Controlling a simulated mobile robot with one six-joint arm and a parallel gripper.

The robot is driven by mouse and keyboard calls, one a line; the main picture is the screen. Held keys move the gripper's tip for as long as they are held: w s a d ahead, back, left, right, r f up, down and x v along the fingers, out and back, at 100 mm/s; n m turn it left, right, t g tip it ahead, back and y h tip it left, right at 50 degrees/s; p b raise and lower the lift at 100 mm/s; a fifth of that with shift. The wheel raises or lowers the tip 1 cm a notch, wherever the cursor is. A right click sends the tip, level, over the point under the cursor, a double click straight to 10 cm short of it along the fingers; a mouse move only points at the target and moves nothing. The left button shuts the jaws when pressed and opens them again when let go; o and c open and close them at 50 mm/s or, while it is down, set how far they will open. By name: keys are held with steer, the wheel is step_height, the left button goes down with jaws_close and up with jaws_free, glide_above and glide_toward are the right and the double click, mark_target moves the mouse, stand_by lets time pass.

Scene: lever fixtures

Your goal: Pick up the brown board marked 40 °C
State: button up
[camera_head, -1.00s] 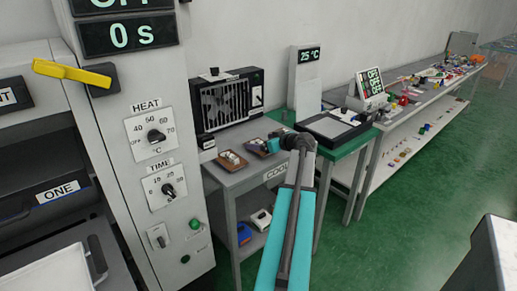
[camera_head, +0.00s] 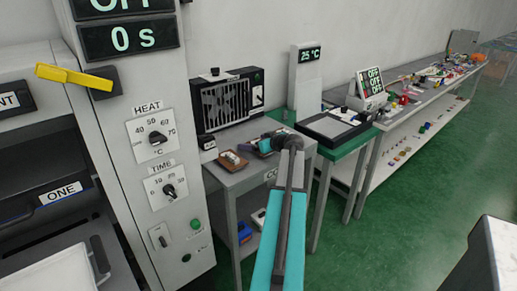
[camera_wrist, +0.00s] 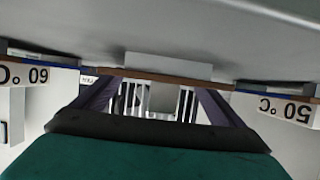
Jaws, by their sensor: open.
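My gripper (camera_head: 258,144) is at the small grey table below the fan, its tips small and partly hidden in the head view. In the wrist view its two dark fingers (camera_wrist: 156,86) are apart. A brown board edge (camera_wrist: 150,75) with pale blocks by it shows between them; I see no label on it and cannot tell whether the fingers touch it. The wrist view is upside down. A board marked 60 °C (camera_wrist: 30,75) is at its left and one marked 50 °C (camera_wrist: 290,108) at its right. I cannot read a 40 °C mark on any board.
A brown board with a pale piece (camera_head: 232,161) lies at the grey table's (camera_head: 232,181) left part. The fan (camera_head: 224,104) stands behind. The control cabinet (camera_head: 135,205) is close on the left. A green table (camera_head: 335,151) with a black-framed device (camera_head: 335,128) is to the right.

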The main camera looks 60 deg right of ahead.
steer(key=shift+c, duration=0.4)
steer(key=c, duration=1.1)
steer(key=shift+r, duration=0.2)
steer(key=shift+r+b, duration=0.35)
steer(key=shift+r, duration=0.8)
steer(key=s+a, duration=0.3)
steer(key=a, duration=0.1)
steer(key=s+a+r+b, duration=0.1)
steer(key=s+a, duration=0.2)
steer(key=s, duration=0.1)
steer(key=s+a+r+b, duration=0.1)
steer(key=s+a, duration=0.3)
steer(key=shift+a+r, duration=0.15)
steer(key=shift+a, duration=0.2)
